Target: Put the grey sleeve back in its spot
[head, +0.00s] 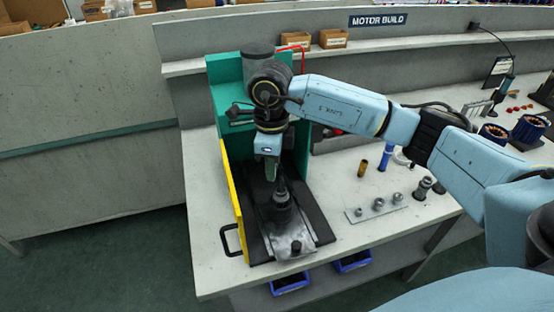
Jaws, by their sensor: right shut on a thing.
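My right gripper (272,170) reaches down inside the teal press, pointing downward. It is shut on a dark grey cylindrical part (281,207), which looks like the grey sleeve. The part is upright over a grey metal block (292,240) on the press's black base. Whether it touches the block cannot be told from this angle. The fingertips are small and partly hidden by the wrist and the part. My left gripper is not in view.
The teal press frame (222,72) and yellow side guard (232,200) stand close around my gripper. To the right are a brass sleeve (363,168), a blue cylinder (386,157), a plate with small grey parts (367,214) and a grey stepped cylinder (424,188). The table's front right is clear.

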